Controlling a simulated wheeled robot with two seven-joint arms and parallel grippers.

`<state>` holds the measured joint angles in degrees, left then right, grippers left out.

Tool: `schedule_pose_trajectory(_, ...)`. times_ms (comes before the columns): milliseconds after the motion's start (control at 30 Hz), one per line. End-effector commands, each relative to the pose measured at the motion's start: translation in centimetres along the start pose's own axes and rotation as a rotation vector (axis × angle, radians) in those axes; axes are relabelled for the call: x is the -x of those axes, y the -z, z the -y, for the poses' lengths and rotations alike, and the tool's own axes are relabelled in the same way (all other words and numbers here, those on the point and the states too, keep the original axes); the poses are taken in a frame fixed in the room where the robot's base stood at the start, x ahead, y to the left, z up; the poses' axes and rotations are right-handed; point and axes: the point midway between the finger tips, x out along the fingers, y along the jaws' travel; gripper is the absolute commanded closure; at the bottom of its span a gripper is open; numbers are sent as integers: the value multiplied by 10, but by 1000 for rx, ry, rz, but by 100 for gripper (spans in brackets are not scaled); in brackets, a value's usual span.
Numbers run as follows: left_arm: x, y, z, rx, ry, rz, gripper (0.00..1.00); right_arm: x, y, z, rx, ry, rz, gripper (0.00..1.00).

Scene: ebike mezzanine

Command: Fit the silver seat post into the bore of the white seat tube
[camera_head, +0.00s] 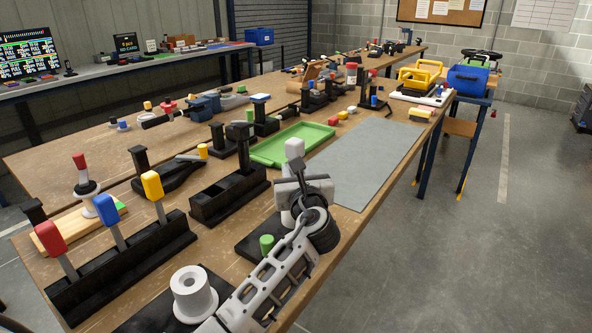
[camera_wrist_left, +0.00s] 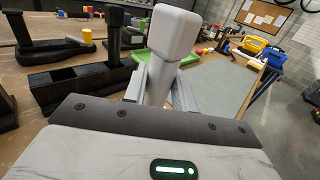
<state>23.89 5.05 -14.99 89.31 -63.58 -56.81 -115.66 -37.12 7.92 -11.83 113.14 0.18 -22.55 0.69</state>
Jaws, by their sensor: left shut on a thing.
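The silver seat post (camera_head: 294,149) looks pale grey, with a blocky rounded head, and stands roughly upright in my left gripper (camera_head: 289,189). In the left wrist view the post (camera_wrist_left: 173,40) rises between the two fingers of the gripper (camera_wrist_left: 160,88), which are shut on it. The white seat tube (camera_head: 193,305), a short flanged cylinder with a dark round bore facing up, stands at the bottom, left of my forearm and apart from the post. My right gripper is not in view.
A black rack (camera_head: 120,268) with red, blue and yellow handles and a black open box (camera_head: 228,198) are to the left. A green tray (camera_head: 290,146) lies behind the post. The grey mat (camera_head: 370,160) is bare.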

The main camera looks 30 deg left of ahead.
Motion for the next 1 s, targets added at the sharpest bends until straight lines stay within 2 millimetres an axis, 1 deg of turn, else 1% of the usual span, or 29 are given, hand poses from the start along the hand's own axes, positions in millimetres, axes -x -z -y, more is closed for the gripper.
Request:
schedule_pose_trajectory(33, 0, -6, 0, 1, -1, 4, 100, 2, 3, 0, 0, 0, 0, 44)
schedule_pose_trajectory(100, 0, -10, 0, 1, -2, 5, 100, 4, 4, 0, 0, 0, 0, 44)
schedule_pose_trajectory(533, -1, -28, -1, 0, -4, 6, 100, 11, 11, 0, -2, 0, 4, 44)
schedule_pose_trajectory(1000, -1, -30, -1, 0, -4, 7, 100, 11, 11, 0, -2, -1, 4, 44)
